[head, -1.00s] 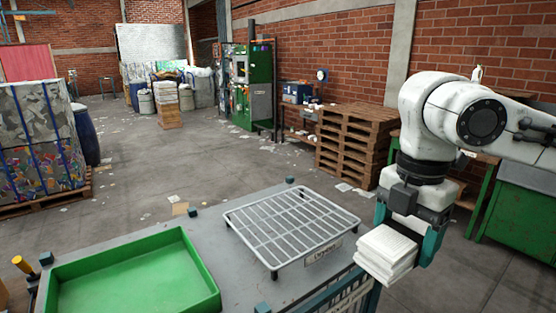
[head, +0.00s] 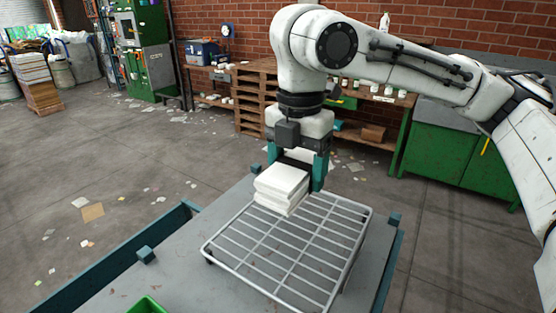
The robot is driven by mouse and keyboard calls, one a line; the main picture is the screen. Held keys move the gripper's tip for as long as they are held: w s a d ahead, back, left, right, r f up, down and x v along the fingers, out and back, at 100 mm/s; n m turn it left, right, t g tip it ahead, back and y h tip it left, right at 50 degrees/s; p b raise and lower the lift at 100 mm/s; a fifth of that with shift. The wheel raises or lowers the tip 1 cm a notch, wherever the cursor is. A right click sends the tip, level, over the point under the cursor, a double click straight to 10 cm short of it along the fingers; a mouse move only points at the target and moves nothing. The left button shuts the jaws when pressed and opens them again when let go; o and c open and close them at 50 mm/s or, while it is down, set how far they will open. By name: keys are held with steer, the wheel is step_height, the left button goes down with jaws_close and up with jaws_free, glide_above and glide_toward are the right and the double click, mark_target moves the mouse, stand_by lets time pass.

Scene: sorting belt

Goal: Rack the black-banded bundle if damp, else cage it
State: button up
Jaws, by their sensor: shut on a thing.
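My gripper (head: 298,172) points down with its teal fingers closed on a white paper bundle (head: 281,186). The bundle is a stack of sheets and is held level. It overlaps the far left edge of the grey wire rack (head: 287,245) in the head view; I cannot tell whether it touches the bars. No black band can be made out on the bundle, and whether it is damp does not show. The rack stands on a grey table top (head: 180,262) and its visible bars are otherwise bare. No cage can be made out.
A corner of a green tray (head: 147,306) shows at the bottom edge. Teal corner blocks (head: 146,255) stand up from the table top. Wooden pallets (head: 258,98) and a green workbench (head: 445,135) stand by the brick wall. Scraps of paper litter the open floor.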

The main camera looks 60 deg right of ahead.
steer(key=b, duration=0.7)
glide_above(294, 228)
steer(key=shift+f, duration=3.25)
steer(key=shift+f+b, duration=0.75)
steer(key=shift+f, duration=1.05)
steer(key=shift+f, duration=0.35)
steer(key=o, duration=1.3)
steer(key=shift+c, duration=0.2)
step_height(294, 228, up, 11)
steer(key=shift+f, duration=0.1)
